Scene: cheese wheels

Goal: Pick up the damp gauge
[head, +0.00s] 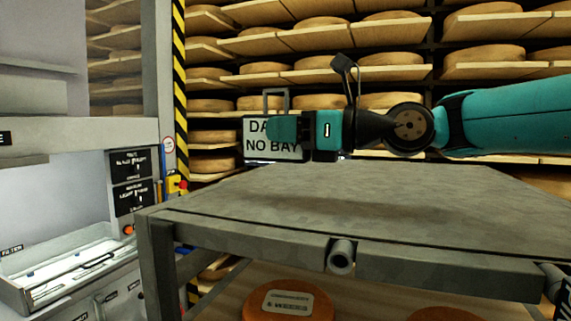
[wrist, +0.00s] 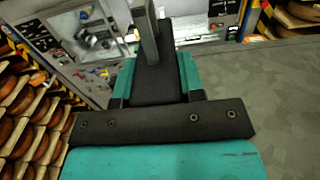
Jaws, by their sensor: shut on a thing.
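The damp gauge (head: 272,147) appears to be the dark-edged box with a white label face reading "DA… NO BAY" and a grey loop handle on top. My gripper (head: 288,128) is shut on it, and a teal finger covers part of the lettering. In the wrist view, the gauge's grey handle (wrist: 147,32) rises between the two teal fingers of my gripper (wrist: 157,72). The gauge looks upright at the far left of the grey table top (head: 370,205). I cannot tell whether its base touches anything.
Shelves with several cheese wheels (head: 395,57) stand behind the table. A yellow-black striped post (head: 180,60) and a workstation with a metal tray (head: 60,270) are on the left. Orange-red wheels (head: 290,302) lie below the table. The table top is bare.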

